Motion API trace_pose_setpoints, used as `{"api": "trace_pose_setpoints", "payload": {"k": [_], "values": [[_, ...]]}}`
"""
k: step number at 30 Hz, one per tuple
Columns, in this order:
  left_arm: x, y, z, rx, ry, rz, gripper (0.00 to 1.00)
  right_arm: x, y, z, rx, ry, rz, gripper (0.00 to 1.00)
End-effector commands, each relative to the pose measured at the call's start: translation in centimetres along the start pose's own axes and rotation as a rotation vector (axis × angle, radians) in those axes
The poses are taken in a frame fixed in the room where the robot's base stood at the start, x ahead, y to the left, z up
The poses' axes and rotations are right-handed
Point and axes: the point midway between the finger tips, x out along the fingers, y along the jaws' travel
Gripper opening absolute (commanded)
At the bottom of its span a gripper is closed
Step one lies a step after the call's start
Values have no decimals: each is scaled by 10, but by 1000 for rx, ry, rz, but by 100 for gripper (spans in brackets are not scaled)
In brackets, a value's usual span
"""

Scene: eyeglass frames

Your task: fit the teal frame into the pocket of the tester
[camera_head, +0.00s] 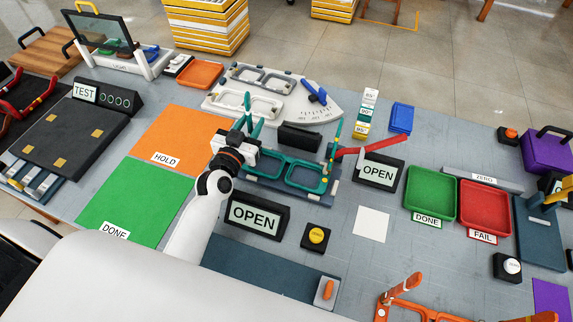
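The teal frame (305,176) lies with its lenses over the blue-grey tester base (322,198), its temples standing up at both ends. I cannot tell whether it is seated in the pocket or resting above it. The tester has a red lever (375,144) raised at its right. My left gripper (246,148) is at the left end of the teal frame, close to its left hinge and temple. Its fingertips are hidden or too small to show whether they grip the frame. My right gripper is not in view.
OPEN signs (255,215) (378,172) stand in front and to the right of the tester. A yellow button (316,236) is in front. A white board with a dial (318,105) lies behind. Green (431,193) and red (485,206) trays are right; orange (178,138) and green mats (130,203) are left.

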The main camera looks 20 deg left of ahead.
Motion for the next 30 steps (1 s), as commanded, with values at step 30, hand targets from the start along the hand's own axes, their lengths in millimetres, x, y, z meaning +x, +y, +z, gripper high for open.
{"api": "trace_pose_setpoints", "payload": {"k": [30], "values": [[10,0,4,-3,-2,1,0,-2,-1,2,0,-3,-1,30]]}}
